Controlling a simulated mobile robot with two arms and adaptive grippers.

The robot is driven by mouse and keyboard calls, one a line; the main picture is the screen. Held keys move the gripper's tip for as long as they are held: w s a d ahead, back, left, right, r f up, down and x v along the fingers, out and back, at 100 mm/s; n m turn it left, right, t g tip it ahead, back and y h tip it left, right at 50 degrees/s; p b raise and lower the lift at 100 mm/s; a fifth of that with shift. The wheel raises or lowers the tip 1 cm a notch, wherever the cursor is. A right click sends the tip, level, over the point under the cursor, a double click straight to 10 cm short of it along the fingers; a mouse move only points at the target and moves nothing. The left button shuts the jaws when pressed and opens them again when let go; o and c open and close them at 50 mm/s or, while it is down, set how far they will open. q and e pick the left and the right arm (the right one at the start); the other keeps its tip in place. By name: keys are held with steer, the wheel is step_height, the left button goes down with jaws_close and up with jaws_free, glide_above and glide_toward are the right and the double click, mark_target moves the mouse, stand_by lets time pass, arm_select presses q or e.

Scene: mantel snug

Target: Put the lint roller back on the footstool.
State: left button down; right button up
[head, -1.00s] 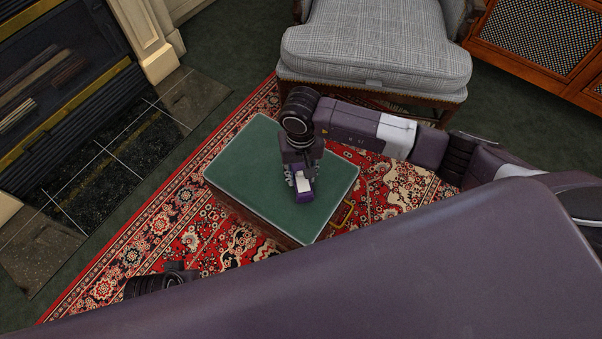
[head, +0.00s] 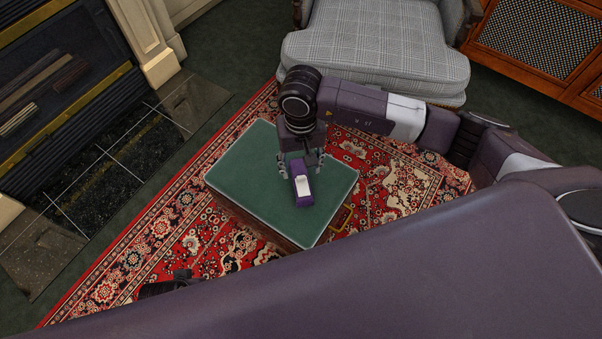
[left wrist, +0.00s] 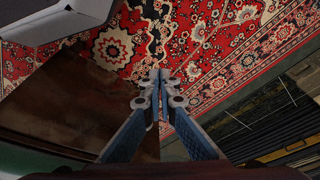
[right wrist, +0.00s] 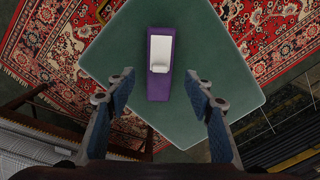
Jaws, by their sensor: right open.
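The lint roller (head: 302,190), purple with a white part on top, lies on the green top of the footstool (head: 250,180). In the right wrist view the lint roller (right wrist: 159,65) rests near the middle of the footstool top (right wrist: 205,45), clear of its edges. My right gripper (head: 300,169) is open over the footstool at the roller's far end. In the right wrist view its fingers (right wrist: 159,76) are spread apart with a gap on each side of the roller. My left gripper (left wrist: 157,76) has its fingertips together, with nothing seen between them.
A grey checked armchair (head: 375,50) stands behind the footstool. A fireplace (head: 60,70) with a tiled hearth is at the left. A red patterned rug (head: 130,255) lies under the footstool. A wooden cabinet with mesh doors (head: 540,40) is at the back right.

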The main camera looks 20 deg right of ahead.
arm_select(q)
steer(key=shift+s+f, duration=0.25)
steer(key=shift+f, duration=0.65)
arm_select(e)
step_height(320, 180, up, 5)
steer(key=shift+r, duration=0.1)
steer(key=shift+c, duration=0.3)
stand_by(0.5)
